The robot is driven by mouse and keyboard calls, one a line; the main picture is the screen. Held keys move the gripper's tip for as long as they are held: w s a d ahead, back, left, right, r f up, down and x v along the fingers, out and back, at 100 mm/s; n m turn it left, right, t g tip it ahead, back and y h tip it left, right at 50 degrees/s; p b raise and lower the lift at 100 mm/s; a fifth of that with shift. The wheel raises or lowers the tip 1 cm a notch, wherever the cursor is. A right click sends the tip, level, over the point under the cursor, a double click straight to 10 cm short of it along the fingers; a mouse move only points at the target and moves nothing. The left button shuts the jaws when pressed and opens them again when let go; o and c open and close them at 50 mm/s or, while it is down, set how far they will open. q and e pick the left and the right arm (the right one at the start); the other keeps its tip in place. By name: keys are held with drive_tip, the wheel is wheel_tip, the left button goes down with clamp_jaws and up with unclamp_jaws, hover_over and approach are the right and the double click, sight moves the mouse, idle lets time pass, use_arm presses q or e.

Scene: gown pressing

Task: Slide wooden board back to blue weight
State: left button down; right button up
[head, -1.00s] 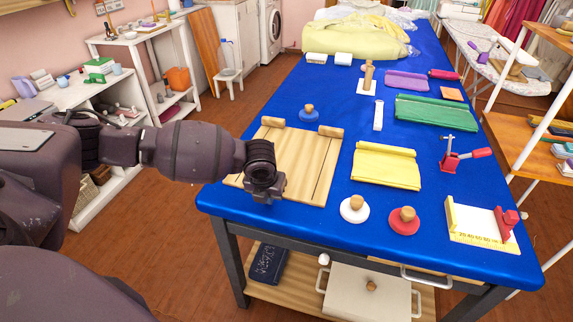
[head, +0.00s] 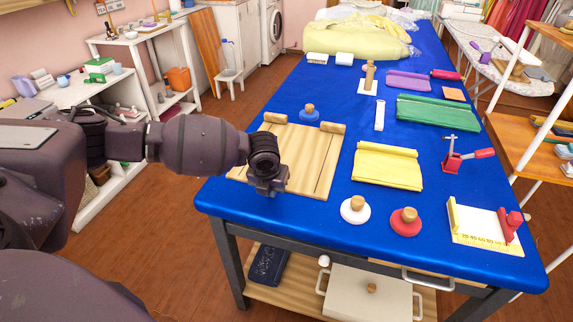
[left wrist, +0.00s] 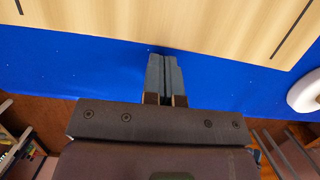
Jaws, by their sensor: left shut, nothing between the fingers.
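The wooden board (head: 305,165) lies flat on the blue table, with two dark lines along it and two short wooden rolls (head: 333,128) at its far corners. The blue weight (head: 309,114), a blue disc with a wooden knob, stands just behind the board's far edge, between the rolls; I cannot tell whether they touch. My left gripper (head: 267,188) is shut and empty, low at the board's near left edge. In the left wrist view its fingertips (left wrist: 165,56) are at the near edge of the board (left wrist: 200,20); contact is unclear. My right gripper is out of view.
A yellow cloth (head: 388,166) lies right of the board. A white weight (head: 355,211) and a red weight (head: 406,223) stand near the front edge. A red clamp (head: 466,157) and a ruler stand (head: 484,225) are farther right. Blue table (head: 300,215) is bare before the board.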

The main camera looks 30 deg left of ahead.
use_arm(q)
drive_tip(key=shift+w+a+b, duration=0.15)
drive_tip(key=shift+w+b, duration=0.1)
drive_tip(key=shift+w, duration=0.4)
drive_tip(key=shift+w+a+b, duration=0.15)
drive_tip(key=shift+w+b, duration=0.05)
drive_tip(key=shift+w, duration=0.45)
drive_tip(key=shift+s+d+r+p, duration=0.1)
drive_tip(key=shift+s+r+p, duration=0.3)
drive_tip(key=shift+r+p, duration=0.2)
drive_tip(key=shift+s+d+r+p, duration=0.2)
drive_tip(key=shift+s+r+p, duration=0.45)
drive_tip(key=shift+s+p, duration=0.2)
drive_tip(key=shift+s+d+r+p, duration=0.15)
drive_tip(key=shift+s+r+p, duration=0.25)
drive_tip(key=shift+s+p, duration=0.3)
drive_tip(key=shift+f, duration=0.1)
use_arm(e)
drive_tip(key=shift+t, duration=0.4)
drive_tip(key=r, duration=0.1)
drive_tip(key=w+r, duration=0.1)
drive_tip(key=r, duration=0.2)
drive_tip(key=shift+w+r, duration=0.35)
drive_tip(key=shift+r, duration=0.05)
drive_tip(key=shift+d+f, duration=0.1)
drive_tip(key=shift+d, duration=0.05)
